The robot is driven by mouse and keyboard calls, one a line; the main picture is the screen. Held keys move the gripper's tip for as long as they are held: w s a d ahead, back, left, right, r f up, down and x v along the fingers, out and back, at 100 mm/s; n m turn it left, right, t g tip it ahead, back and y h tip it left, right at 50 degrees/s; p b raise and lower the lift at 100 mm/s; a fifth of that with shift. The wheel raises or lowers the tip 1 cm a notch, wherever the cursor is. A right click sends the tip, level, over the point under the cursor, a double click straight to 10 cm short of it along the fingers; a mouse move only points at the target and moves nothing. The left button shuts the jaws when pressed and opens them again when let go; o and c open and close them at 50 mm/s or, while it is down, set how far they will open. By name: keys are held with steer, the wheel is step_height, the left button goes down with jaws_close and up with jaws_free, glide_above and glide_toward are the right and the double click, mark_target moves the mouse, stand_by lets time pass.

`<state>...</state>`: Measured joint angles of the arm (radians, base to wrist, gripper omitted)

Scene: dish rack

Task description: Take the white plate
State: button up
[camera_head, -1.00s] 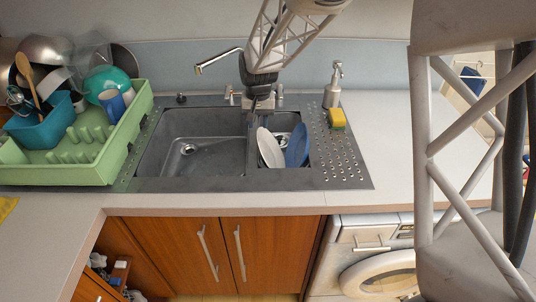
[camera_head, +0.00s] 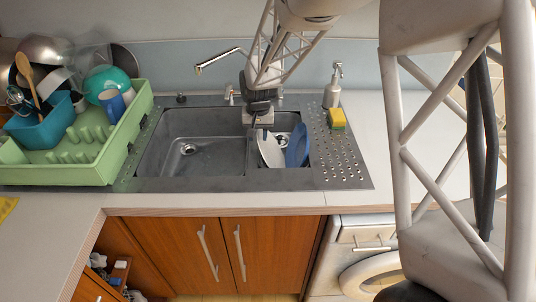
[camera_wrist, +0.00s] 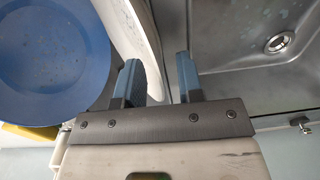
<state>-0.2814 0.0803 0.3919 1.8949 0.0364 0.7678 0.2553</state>
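The white plate (camera_head: 269,150) stands tilted in the small right basin of the sink, to the left of a blue plate (camera_head: 297,146). My gripper (camera_head: 261,127) is at the upper end of the white plate in the head view, where its fingers are small and partly hidden. In the wrist view my gripper (camera_wrist: 158,78) is open, with two blue-grey fingers apart. The white plate's edge (camera_wrist: 143,30) runs down into the gap between them; I cannot tell if either finger touches it. The blue plate (camera_wrist: 45,55) lies beyond the left finger.
The large basin (camera_head: 190,145) on the left is empty. The faucet (camera_head: 218,61) stands behind it. A soap dispenser (camera_head: 332,88) and a sponge (camera_head: 337,118) are at the right.

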stand_by(0.5)
jaws_close()
stand_by(1.3)
